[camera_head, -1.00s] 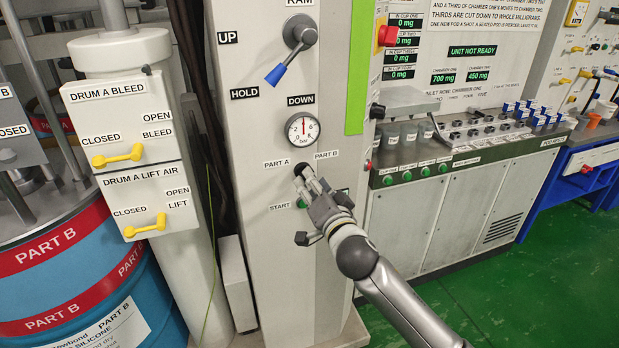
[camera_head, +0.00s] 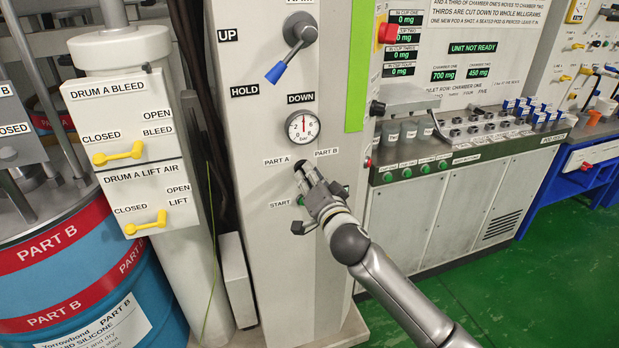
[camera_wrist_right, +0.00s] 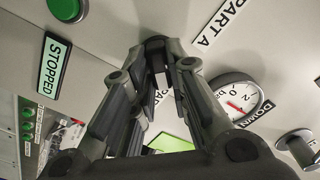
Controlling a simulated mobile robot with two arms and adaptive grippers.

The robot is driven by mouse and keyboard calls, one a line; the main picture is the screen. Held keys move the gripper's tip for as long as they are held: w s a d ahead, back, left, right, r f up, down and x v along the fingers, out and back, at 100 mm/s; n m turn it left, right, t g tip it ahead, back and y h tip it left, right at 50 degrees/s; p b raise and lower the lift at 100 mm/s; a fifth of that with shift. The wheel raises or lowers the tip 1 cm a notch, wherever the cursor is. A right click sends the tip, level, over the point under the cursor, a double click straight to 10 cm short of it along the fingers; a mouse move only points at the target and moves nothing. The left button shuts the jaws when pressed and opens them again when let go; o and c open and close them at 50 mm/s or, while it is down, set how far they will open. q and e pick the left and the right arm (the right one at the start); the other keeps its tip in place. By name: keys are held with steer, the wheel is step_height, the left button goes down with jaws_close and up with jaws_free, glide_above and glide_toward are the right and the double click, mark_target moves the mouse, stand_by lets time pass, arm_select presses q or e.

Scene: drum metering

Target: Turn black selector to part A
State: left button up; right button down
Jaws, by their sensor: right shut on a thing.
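The black selector (camera_head: 299,165) sits on the grey column below the pressure gauge, between the PART A label (camera_head: 277,162) and the PART B label (camera_head: 327,152). My right gripper (camera_head: 303,173) reaches it from below right and is shut on it. The fingers hide most of the knob, so its pointing direction cannot be told. In the right wrist view the fingertips close around the dark selector (camera_wrist_right: 155,42), with the PART A label (camera_wrist_right: 219,22) to its right. My left gripper is not in view.
The gauge (camera_head: 302,127) is just above the selector. A green start button (camera_head: 300,200) lies below, and a STOPPED display (camera_wrist_right: 54,65) shows in the wrist view. The ram lever (camera_head: 290,50) with its blue handle is higher up. Yellow drum levers (camera_head: 118,154) are at left.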

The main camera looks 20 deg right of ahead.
steer(key=shift+n, duration=0.4)
steer(key=n+p, duration=0.5)
steer(key=n, duration=1.1)
steer(key=shift+a+n, duration=0.1)
steer(key=shift+n, duration=0.6)
steer(key=c, duration=1.4)
jaws_free()
steer(key=shift+s, duration=0.1)
